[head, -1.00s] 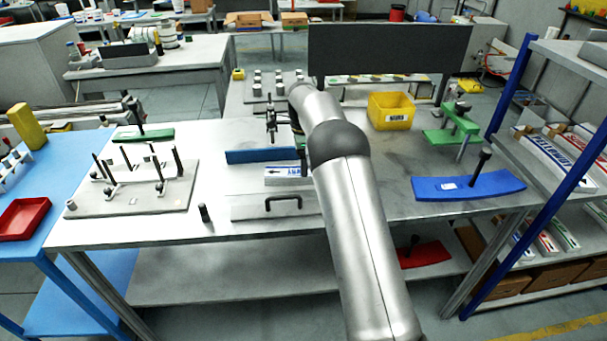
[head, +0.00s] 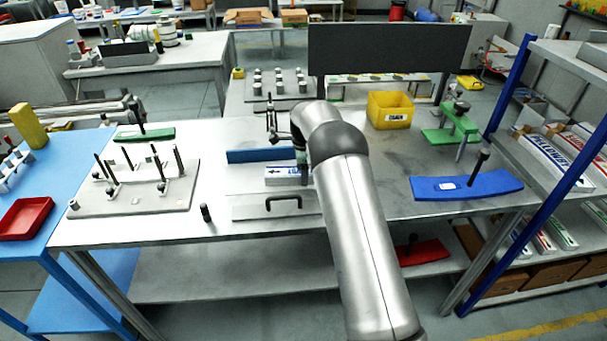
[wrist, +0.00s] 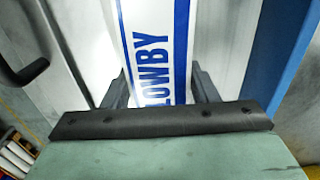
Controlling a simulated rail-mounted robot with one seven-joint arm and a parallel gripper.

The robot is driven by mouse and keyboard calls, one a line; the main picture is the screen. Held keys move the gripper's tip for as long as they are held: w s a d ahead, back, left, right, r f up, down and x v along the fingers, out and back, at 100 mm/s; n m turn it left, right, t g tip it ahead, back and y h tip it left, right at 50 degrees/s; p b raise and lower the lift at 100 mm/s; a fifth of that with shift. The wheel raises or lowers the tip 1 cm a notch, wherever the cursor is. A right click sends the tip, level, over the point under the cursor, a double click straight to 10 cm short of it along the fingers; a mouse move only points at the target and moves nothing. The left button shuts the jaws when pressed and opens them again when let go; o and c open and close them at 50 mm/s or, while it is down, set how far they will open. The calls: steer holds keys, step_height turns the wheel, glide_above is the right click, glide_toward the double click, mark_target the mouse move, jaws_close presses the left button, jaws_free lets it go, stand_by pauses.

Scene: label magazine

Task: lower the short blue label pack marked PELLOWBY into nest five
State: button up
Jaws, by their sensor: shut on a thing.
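The label pack (wrist: 152,22) is white with blue bands and blue letters. In the wrist view the letters "LOWBY" show; the rest of the name is hidden by my gripper. My gripper (wrist: 160,90) is shut on it, one dark finger on each side. In the head view a white pack with blue print (head: 282,173) shows left of my gripper, between a blue upright wall (head: 262,156) and a grey plate with a black handle (head: 284,202). My arm covers its right end. I cannot tell whether the held pack rests on anything. No nest number is readable.
A pegged grey fixture (head: 135,190) stands at the left of the table. A yellow bin (head: 390,110), a green clamp-like piece (head: 455,128) and a curved blue piece with a black knob (head: 465,187) stand at the right. A dark board (head: 390,50) stands behind.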

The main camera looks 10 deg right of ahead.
steer(key=shift+r, duration=0.2)
steer(key=shift+r, duration=0.3)
step_height(320, 180, up, 2)
steer(key=shift+r+b, duration=0.15)
steer(key=shift+b, duration=0.25)
steer(key=s+a+r+b, duration=0.2)
steer(key=s+r+b, duration=0.3)
steer(key=s+r, duration=0.4)
steer(key=s, duration=0.4)
steer(key=shift+s+a+r, duration=0.15)
steer(key=shift+s+r, duration=0.25)
